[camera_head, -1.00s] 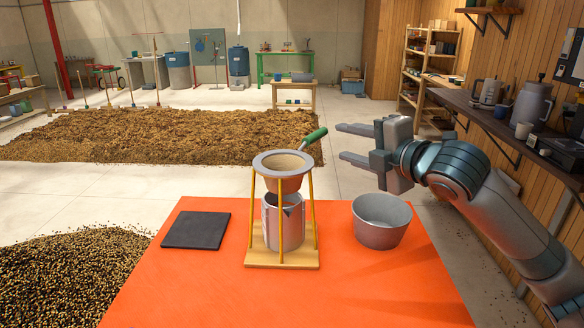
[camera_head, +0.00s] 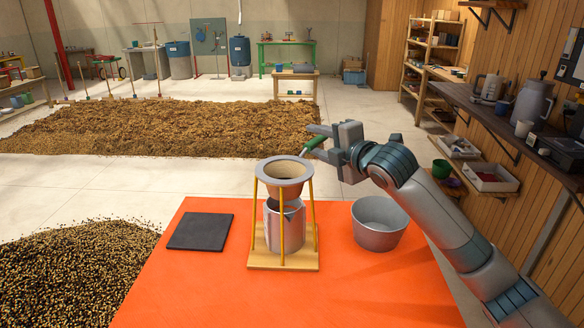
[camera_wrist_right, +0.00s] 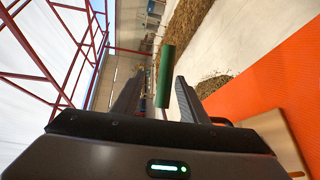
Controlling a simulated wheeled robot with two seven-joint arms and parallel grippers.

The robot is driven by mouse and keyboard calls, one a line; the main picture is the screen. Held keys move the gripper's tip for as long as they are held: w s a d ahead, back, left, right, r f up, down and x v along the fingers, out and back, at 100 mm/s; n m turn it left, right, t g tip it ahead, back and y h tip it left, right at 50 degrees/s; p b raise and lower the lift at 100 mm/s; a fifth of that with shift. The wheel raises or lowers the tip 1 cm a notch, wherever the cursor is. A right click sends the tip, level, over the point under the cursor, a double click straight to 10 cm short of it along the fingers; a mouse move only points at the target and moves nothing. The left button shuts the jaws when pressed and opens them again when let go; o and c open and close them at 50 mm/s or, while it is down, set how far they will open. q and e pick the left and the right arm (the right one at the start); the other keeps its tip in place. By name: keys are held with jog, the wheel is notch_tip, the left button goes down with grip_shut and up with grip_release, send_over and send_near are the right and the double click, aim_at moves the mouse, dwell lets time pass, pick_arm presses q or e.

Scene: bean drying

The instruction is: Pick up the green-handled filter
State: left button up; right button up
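The filter (camera_head: 286,182), a tan cone, sits in the grey ring of a stand with yellow legs on the orange table. Its green handle (camera_head: 315,142) points up and to the right. My right gripper (camera_head: 310,142) is at the handle, with fingers apart and the handle between them in the head view. In the right wrist view the green handle (camera_wrist_right: 165,75) stands between the two open fingers, with a visible gap on the left side. Contact with the right finger cannot be told. My left gripper is not in view.
A metal jug (camera_head: 284,225) stands under the filter on the stand's wooden base (camera_head: 260,262). A grey metal bowl (camera_head: 379,224) is to the right and a dark flat slab (camera_head: 200,231) to the left. The orange table's (camera_head: 200,290) front is clear.

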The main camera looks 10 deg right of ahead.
jog(key=shift+w+a, duration=0.1)
jog(key=shift+w, duration=0.05)
jog(key=shift+w+a+f+p, duration=0.15)
jog(key=shift+w+a+p, duration=0.05)
jog(key=shift+w+p, duration=0.2)
jog(key=shift+w+a+f+p, duration=0.15)
jog(key=shift+w+p, duration=0.1)
jog(key=shift+p, duration=0.15)
jog(key=p+x, duration=0.1)
jog(key=x, duration=0.2)
jog(key=shift+w+a+f+p, duration=0.1)
jog(key=shift+w+f+p, duration=0.1)
jog(key=shift+f+p, duration=0.2)
grip_shut()
